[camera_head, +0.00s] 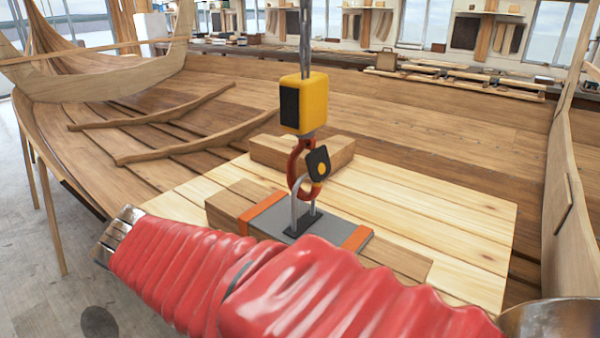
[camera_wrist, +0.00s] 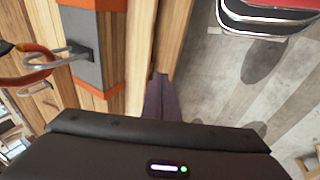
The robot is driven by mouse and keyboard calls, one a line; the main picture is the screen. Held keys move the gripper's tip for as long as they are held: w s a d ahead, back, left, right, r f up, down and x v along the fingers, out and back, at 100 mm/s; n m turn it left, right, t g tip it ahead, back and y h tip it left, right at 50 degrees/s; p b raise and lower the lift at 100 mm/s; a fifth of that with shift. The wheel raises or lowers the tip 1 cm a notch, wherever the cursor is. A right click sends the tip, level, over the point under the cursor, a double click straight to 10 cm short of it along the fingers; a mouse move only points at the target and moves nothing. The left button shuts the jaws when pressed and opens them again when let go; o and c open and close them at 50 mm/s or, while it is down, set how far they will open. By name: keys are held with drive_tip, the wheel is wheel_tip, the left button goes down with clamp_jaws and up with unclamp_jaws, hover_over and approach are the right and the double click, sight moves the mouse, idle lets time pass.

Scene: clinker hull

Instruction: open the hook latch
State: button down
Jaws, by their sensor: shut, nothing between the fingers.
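An orange hook (camera_head: 295,160) hangs from a yellow block (camera_head: 311,104) in the head view. Its dark latch (camera_head: 318,164) bears a yellow dot and lies across the hook's mouth; it looks closed. A grey metal loop (camera_head: 294,211) rises from a grey plate (camera_head: 268,217) and seems to pass through the hook. In the wrist view the hook (camera_wrist: 28,80) is at the left edge, with the loop (camera_wrist: 62,60) and plate (camera_wrist: 88,50) beside it. My gripper (camera_wrist: 160,82) is shut and empty, apart from the hook, right of the plate.
The plate, with orange bands (camera_head: 357,238), sits on a timber beam (camera_head: 405,262) over pale planks (camera_head: 450,205). A second timber block (camera_head: 262,152) lies behind the hook. My red-sleeved arm covers the foreground. Curved ribs (camera_head: 160,110) lie left in the hull.

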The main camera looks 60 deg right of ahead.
drive_tip(key=d+r+g+h, duration=0.3)
drive_tip(key=d+g+h, duration=0.3)
drive_tip(key=d, duration=1.3)
drive_tip(key=g+h, duration=0.2)
drive_tip(key=h, duration=0.4)
approach(314, 171)
drive_tip(key=w+d+f, duration=0.2)
drive_tip(key=d, duration=0.2)
drive_tip(key=shift+f, duration=0.15)
drive_tip(key=x, duration=1)
drive_tip(key=shift+f, duration=0.1)
